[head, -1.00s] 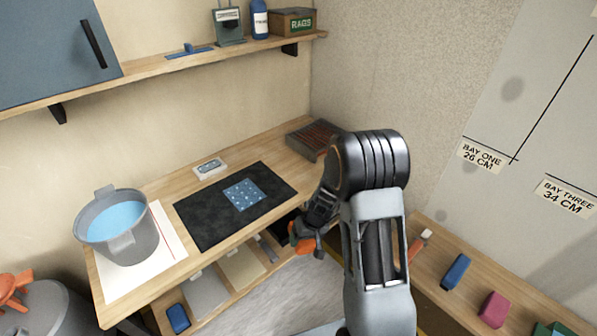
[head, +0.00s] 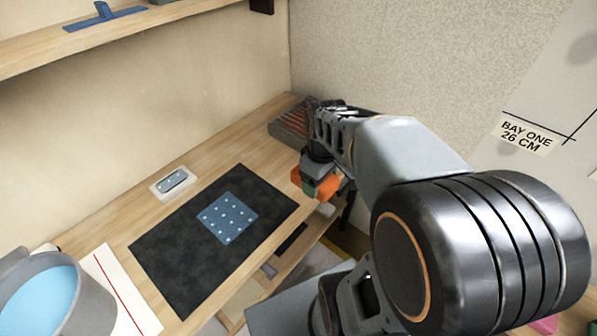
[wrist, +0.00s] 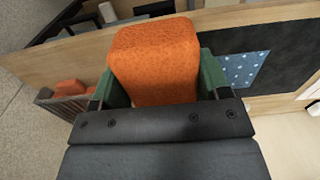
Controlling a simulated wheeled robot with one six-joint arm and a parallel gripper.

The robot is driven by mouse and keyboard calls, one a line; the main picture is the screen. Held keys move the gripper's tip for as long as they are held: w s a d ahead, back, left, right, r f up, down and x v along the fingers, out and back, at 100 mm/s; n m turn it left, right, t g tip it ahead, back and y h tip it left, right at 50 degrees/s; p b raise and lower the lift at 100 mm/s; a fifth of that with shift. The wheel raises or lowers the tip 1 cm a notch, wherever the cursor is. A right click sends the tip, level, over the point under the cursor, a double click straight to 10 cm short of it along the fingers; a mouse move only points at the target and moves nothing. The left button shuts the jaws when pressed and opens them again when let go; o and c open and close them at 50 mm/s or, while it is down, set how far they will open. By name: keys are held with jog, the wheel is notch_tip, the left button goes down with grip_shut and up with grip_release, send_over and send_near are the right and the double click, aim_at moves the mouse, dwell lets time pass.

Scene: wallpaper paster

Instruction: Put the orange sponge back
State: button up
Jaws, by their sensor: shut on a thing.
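The orange sponge (wrist: 155,60) fills the middle of the wrist view, between the green fingers of my gripper (wrist: 155,85). My gripper is shut on it. In the head view the sponge (head: 325,187) shows as an orange patch at the gripper (head: 318,180), near the right edge of the workbench, partly hidden by the gripper. A grey slatted rack (head: 290,122) with orange-brown in it sits at the bench's far corner, just beyond the gripper. It also shows at the left of the wrist view (wrist: 68,110), with an orange block in it.
A black mat (head: 170,260) with a blue dotted square (head: 228,218) lies on the bench. A bucket of blue water (head: 50,300) stands at front left. A wall closes off the bench's far side.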

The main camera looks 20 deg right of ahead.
jog(key=w+f, duration=0.3)
jog(key=w, duration=0.1)
jog(key=w+d+f, duration=0.1)
jog(key=w+f, duration=0.2)
jog(key=w, duration=0.1)
jog(key=w+d+f, duration=0.1)
jog(key=w+f, duration=0.2)
jog(key=w, duration=0.1)
jog(key=shift+w+d+b, duration=0.1)
jog(key=shift+d+b, duration=0.15)
jog(key=shift+b, duration=0.05)
jog(key=shift+w+d+f, duration=0.1)
jog(key=shift+w+f, duration=0.15)
jog(key=shift+f, duration=1.5)
jog(key=shift+f+b, duration=0.15)
jog(key=shift+b, duration=0.15)
jog(key=o, duration=0.9)
jog(key=shift+o, duration=0.2)
